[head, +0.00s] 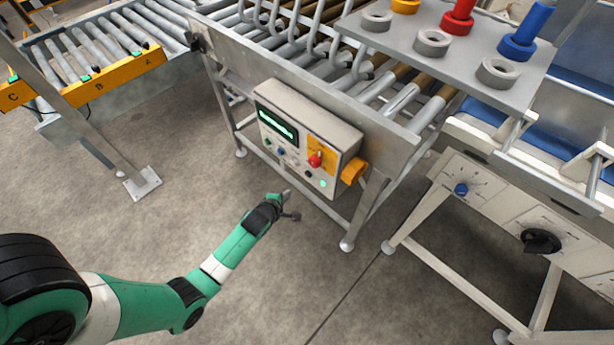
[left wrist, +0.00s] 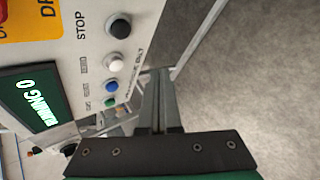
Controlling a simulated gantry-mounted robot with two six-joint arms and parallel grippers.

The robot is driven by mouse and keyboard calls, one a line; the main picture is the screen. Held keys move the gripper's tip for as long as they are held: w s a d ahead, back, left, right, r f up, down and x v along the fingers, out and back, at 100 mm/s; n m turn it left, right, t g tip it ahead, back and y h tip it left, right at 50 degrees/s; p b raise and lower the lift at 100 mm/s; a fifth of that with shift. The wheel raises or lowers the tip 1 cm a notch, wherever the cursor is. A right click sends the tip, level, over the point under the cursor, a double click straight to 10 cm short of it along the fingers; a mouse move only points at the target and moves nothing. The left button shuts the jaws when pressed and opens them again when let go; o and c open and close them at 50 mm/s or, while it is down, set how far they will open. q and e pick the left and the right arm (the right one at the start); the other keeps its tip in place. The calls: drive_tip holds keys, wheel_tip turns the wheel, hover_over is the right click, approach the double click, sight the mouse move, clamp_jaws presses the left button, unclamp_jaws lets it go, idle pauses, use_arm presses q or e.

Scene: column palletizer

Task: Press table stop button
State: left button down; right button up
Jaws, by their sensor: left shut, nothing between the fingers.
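The control box (head: 285,107) hangs on the side of the roller conveyor. A black button (left wrist: 118,25) with the word STOP beside it is on its panel, and this button shows small in the head view (head: 307,173). White (left wrist: 115,62), blue (left wrist: 112,86) and green (left wrist: 110,102) buttons line up with it. My left gripper (head: 290,205) is below and in front of the panel, apart from it. In the left wrist view its fingers (left wrist: 160,76) are together and empty, their tips pointing just past the button row. My right gripper is out of view.
A lit display (head: 278,126) reads RUNNING in the wrist view. A red knob (head: 315,160) on a yellow plate and a glowing green lamp (head: 323,184) are also on the box. An orange part (head: 354,171) juts from its right side. The floor below is clear.

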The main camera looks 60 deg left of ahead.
sight(308, 174)
use_arm(q)
drive_tip(key=w+a+b, duration=0.2)
drive_tip(key=w+b, duration=0.1)
drive_tip(key=w, duration=0.3)
drive_tip(key=shift+w, duration=0.3)
idle(1.7)
drive_tip(key=shift+w+a+b, duration=0.15)
drive_tip(key=shift+w+b, duration=0.25)
drive_tip(key=shift+b, duration=0.15)
drive_tip(key=shift+w+a+b, duration=0.15)
drive_tip(key=shift+w+b, duration=0.3)
idle(0.5)
idle(0.3)
drive_tip(key=shift+s+d+p, duration=0.25)
drive_tip(key=shift+s+p, duration=0.4)
drive_tip(key=shift+s, duration=0.2)
